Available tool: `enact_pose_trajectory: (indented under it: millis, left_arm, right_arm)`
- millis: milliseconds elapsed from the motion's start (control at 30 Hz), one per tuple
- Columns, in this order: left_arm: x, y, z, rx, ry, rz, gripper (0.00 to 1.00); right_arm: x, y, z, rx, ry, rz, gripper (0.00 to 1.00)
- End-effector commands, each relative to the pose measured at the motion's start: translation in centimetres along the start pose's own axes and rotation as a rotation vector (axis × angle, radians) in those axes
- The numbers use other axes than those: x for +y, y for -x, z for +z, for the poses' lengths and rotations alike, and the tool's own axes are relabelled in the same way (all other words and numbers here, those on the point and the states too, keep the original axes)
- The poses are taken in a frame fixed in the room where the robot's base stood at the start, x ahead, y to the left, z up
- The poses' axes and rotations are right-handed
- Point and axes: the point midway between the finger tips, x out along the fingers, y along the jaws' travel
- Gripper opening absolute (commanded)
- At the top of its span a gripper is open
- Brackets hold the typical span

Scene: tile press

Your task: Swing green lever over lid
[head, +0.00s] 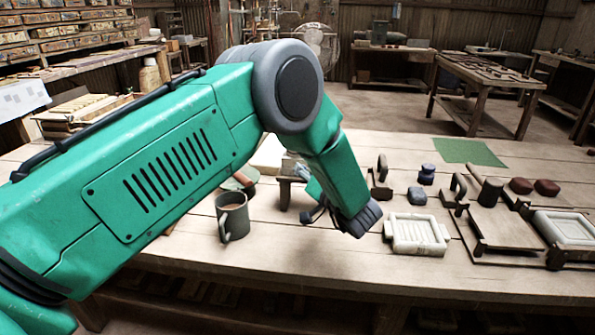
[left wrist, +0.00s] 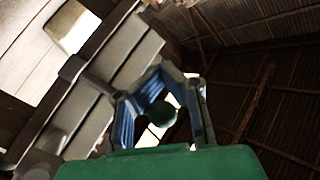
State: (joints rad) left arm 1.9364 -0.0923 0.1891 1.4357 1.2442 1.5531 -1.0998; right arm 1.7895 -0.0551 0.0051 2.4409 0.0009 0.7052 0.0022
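My left gripper (left wrist: 160,110) is open in the left wrist view, with blue-padded fingers spread around a dark green round knob (left wrist: 162,114). Light shows beside the knob, and I cannot tell whether the pads touch it. In the head view my green left arm crosses the picture and its forearm mostly hides the gripper. No green lever can be made out there. A dark frame (head: 508,264) with flat plates and a pale tile-like piece (head: 566,228) lies at the right of the bench. I cannot tell which part is the lid. My right gripper is not in view.
A grey mug (head: 233,217) stands below my left arm. A cream tray (head: 416,234) lies right of my forearm, with dark handled blocks behind it. A dark cylinder (head: 490,191) stands near the frame. A green mat (head: 468,152) lies at the back, with bare planks around it.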

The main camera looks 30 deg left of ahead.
Motion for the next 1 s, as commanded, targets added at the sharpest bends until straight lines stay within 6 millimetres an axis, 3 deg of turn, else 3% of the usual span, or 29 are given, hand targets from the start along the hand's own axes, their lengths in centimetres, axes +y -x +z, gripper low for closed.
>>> enact_pose_trajectory:
  millis: [300, 867, 1000]
  left_arm:
    - [-0.04, 0.40, -0.59, -0.062, 0.013, -0.110, 0.00]
    - [-0.15, 0.36, -0.73, -0.076, 0.012, -0.137, 0.00]
    - [-0.11, 0.33, -0.69, -0.076, 0.012, -0.136, 0.46]
  right_arm:
    - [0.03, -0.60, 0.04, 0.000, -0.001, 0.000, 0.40]
    - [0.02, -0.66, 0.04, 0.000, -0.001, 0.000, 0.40]
    - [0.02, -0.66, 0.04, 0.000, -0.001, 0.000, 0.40]
